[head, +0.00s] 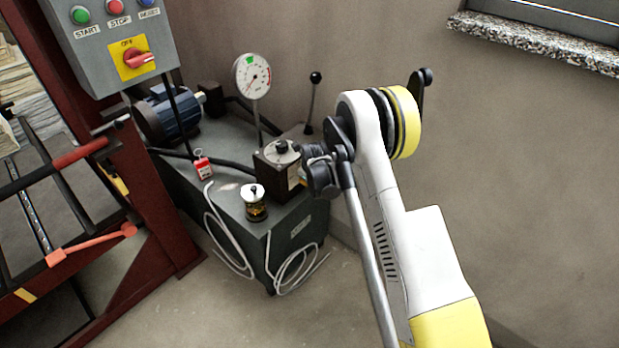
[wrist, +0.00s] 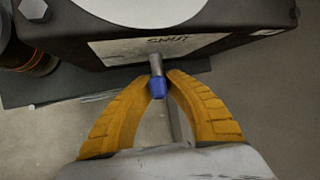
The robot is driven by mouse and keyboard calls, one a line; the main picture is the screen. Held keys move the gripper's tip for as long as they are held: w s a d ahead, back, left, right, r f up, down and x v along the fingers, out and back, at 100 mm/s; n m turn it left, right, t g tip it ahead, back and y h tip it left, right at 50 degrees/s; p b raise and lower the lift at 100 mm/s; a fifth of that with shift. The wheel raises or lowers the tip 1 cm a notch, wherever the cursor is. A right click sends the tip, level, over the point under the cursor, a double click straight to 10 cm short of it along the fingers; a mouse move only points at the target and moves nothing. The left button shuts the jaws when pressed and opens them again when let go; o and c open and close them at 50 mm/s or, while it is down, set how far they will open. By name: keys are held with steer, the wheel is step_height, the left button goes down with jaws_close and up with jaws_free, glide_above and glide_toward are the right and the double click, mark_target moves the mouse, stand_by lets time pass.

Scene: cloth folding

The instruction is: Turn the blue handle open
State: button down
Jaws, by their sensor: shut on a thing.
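The blue handle (wrist: 158,89) is a short grey rod with a blue tip that sticks out from a dark valve box (wrist: 240,38). My gripper (wrist: 162,82) has its two orange fingers closed around the blue tip, one on each side. A pale label with dark lettering sits on the box face just behind the rod. In the head view the valve box (head: 277,168) stands on the grey tank, and my gripper (head: 302,173) reaches its right side. The blue handle is hidden there behind my gripper and wrist.
The grey tank (head: 297,222) carries a gauge (head: 253,76), a blue motor (head: 168,116), a black-knobbed lever (head: 312,100), a small jar (head: 255,204) and a red tag (head: 202,166). White hoses hang at its front. A red press frame stands left. Floor and wall at right are clear.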

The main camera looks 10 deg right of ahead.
steer(key=t+h, duration=0.2)
steer(key=n+t+h, duration=0.1)
steer(key=t+h, duration=0.1)
steer(key=shift+a+f+n+h, duration=0.1)
steer(key=shift+f+n+h, duration=0.05)
steer(key=shift+n+h, duration=0.15)
steer(key=shift+n+t+h, duration=0.5)
steer(key=shift+t+h, duration=0.8)
steer(key=c, duration=1.4)
jaws_free()
